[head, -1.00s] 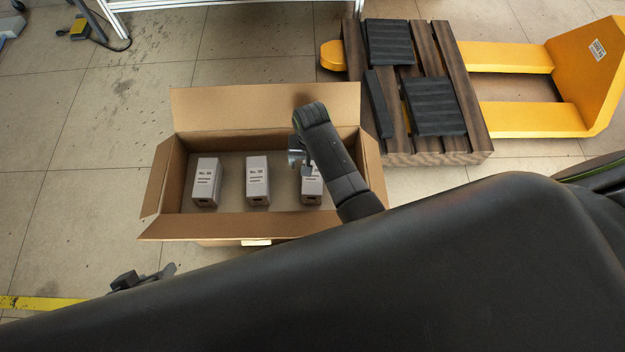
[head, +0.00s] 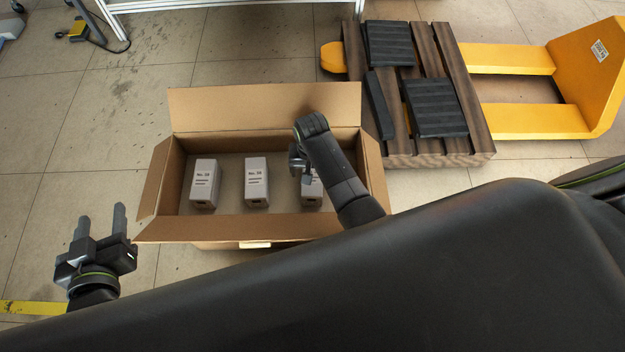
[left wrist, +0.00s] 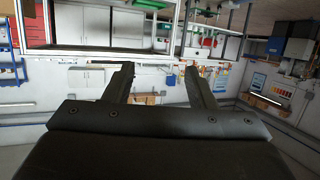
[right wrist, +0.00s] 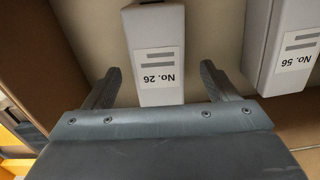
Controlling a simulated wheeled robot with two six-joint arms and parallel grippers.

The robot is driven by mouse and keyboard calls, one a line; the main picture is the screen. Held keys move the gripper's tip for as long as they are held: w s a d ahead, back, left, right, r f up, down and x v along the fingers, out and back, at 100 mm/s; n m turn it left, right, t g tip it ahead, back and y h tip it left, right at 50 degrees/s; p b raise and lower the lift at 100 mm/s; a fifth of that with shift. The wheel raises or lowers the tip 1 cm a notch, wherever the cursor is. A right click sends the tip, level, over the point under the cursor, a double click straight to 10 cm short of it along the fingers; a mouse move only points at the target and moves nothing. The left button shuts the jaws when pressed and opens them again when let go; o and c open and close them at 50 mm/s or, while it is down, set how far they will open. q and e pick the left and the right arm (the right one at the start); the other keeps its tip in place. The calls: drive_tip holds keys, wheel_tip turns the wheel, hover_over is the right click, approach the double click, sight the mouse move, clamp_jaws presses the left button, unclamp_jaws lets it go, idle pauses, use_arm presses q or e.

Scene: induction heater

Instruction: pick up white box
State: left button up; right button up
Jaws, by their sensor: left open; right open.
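Three white boxes stand in the open cardboard box: a left one (head: 204,184), a middle one (head: 256,184) and a right one (head: 312,192). My right gripper (head: 301,172) is above the right box and partly hides it. In the right wrist view this box, labelled No. 26 (right wrist: 156,60), shows between the open fingers (right wrist: 162,72); I see no grip on it, and finger depth is unclear. The box labelled No. 56 (right wrist: 285,45) stands beside it. My left gripper (head: 99,218) is open and empty, left of the cardboard box; its fingers also show in the left wrist view (left wrist: 157,70).
The cardboard box (head: 265,108) has its flaps folded outward. A wooden pallet (head: 430,152) with black pads lies to its right on a yellow pallet jack (head: 530,120). Shelving and cabinets show in the left wrist view.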

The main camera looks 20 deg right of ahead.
wheel_tip(320, 180, down, 2)
drive_tip(key=shift+d+f+b, duration=0.1)
drive_tip(key=shift+f+b, duration=0.05)
drive_tip(key=shift+b, duration=0.6)
wheel_tip(320, 180, down, 3)
drive_tip(key=shift+s+r+b, duration=0.1)
drive_tip(key=shift+r+b, duration=0.1)
drive_tip(key=shift+b, duration=0.55)
drive_tip(key=shift+f, duration=0.1)
use_arm(q)
drive_tip(key=s+d+r+m+t+h, duration=0.1)
drive_tip(key=r+m+t, duration=0.1)
drive_tip(key=r+t, duration=0.4)
drive_tip(key=s+d+r+m+t+h, duration=0.1)
drive_tip(key=s+r+m+t+h, duration=0.1)
drive_tip(key=r+t, duration=0.5)
wheel_tip(320, 180, up, 6)
drive_tip(key=shift+s+d+r+m, duration=0.1)
drive_tip(key=shift+s+d+m, duration=0.05)
drive_tip(key=shift+s+m, duration=0.15)
drive_tip(key=shift+w, duration=0.1)
use_arm(e)
drive_tip(key=c, duration=1.3)
use_arm(q)
drive_tip(key=shift+y, duration=0.3)
use_arm(e)
drive_tip(key=shift+o, duration=0.2)
